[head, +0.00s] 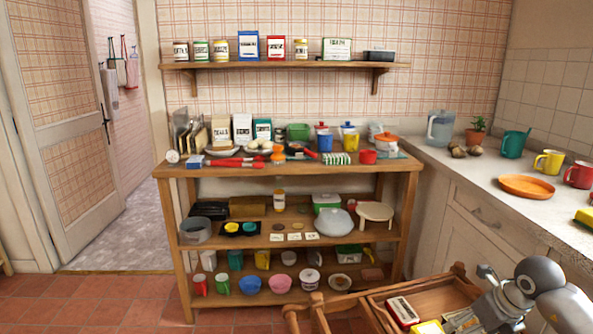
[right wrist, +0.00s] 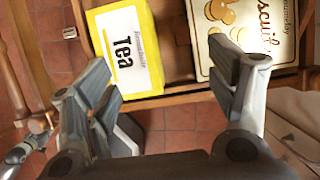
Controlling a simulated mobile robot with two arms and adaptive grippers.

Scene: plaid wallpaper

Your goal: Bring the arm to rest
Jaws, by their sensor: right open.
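My right gripper (head: 488,292) is at the lower right of the head view, beside and above a wooden tray trolley (head: 444,290). In the right wrist view my right gripper (right wrist: 172,75) shows two spread fingers with nothing held between them. Beyond the fingers lie a yellow and white tea packet (right wrist: 124,50) and a cream biscuit packet (right wrist: 262,25). I cannot tell how far the fingertips are from the packets. My left gripper is not in view.
A red packet (head: 403,311) also lies in the tray. A crowded wooden shelf unit (head: 290,178) stands at the middle. The counter (head: 480,175) on the right holds mugs and an orange plate (head: 526,187). Tiled floor (head: 100,300) is clear at left.

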